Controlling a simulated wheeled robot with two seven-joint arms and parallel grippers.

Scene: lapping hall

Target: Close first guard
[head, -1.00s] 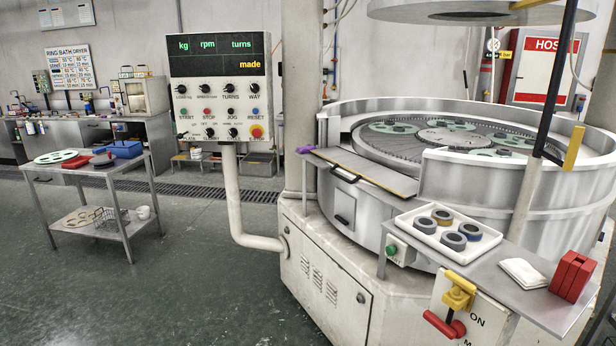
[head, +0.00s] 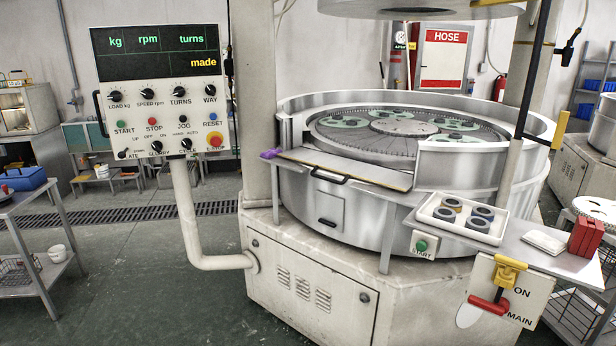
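The lapping machine's round metal tub (head: 470,165) stands right of centre. Its front wall has a gap, and a flat grey guard panel (head: 345,168) with a yellow-edged strip lies folded outward below that gap, so it appears open. A black handle (head: 328,176) shows on its front face. Through the gap I see the toothed plate with green carriers (head: 345,121) and a pale centre disc (head: 405,127). A purple object (head: 270,154) lies by the panel's left end. Neither of my grippers is in view.
A control panel (head: 160,90) on a bent post stands left of the machine. A side shelf (head: 405,198) holds a white tray (head: 428,215) of rings, a white pad (head: 543,241) and red blocks (head: 586,237). A metal cart (head: 55,268) stands left. Floor (head: 130,300) between is clear.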

